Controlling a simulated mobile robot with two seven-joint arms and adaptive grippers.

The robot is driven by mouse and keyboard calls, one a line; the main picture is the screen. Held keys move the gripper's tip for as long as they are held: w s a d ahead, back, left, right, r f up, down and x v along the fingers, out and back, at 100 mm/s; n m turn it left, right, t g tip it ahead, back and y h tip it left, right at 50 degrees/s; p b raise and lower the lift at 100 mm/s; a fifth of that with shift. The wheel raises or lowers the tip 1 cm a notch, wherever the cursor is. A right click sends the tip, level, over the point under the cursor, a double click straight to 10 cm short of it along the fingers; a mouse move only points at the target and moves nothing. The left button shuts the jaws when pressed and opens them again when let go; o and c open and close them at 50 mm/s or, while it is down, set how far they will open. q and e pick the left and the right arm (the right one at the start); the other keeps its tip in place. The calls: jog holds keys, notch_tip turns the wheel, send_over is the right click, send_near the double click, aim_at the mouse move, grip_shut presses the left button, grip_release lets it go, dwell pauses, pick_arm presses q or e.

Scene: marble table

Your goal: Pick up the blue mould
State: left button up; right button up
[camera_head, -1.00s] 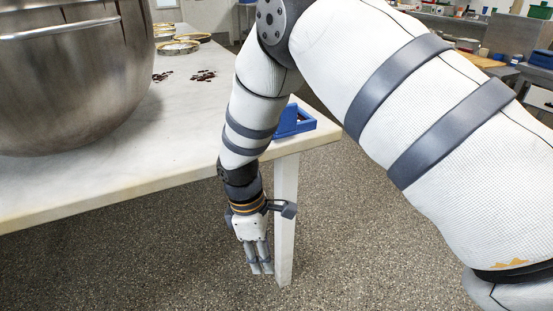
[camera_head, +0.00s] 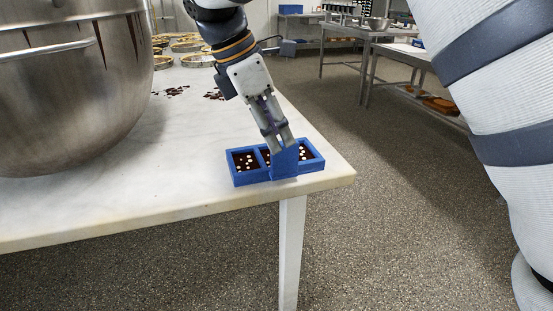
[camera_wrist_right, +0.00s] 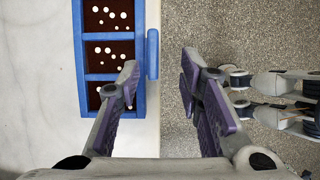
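The blue mould (camera_head: 248,177) sits on the near right corner of the marble table. Its compartments hold a dark brown filling with white dots. A blue upright tab (camera_head: 285,163) stands at its near side. My right gripper (camera_head: 282,147) is directly above the mould, pointing down. In the right wrist view, the gripper (camera_wrist_right: 160,62) is open, with the left finger over the mould's edge (camera_wrist_right: 110,77) and the right finger out over the floor. The tab (camera_wrist_right: 153,53) shows in the gap between the fingers, with no visible grip on it. My left gripper is not in view.
A large steel bowl (camera_head: 75,90) fills the left of the marble table (camera_head: 150,190). Dark crumbs (camera_head: 175,91) and round rings (camera_head: 188,46) lie farther back. The table's right edge is close beside the mould. Open floor and steel tables lie to the right.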

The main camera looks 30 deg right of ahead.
aim_at(282, 144)
jog(key=x, duration=0.5)
jog(key=shift+w+d+f, duration=0.25)
jog(key=shift+d+f, duration=0.05)
jog(key=shift+d, duration=0.05)
grip_shut()
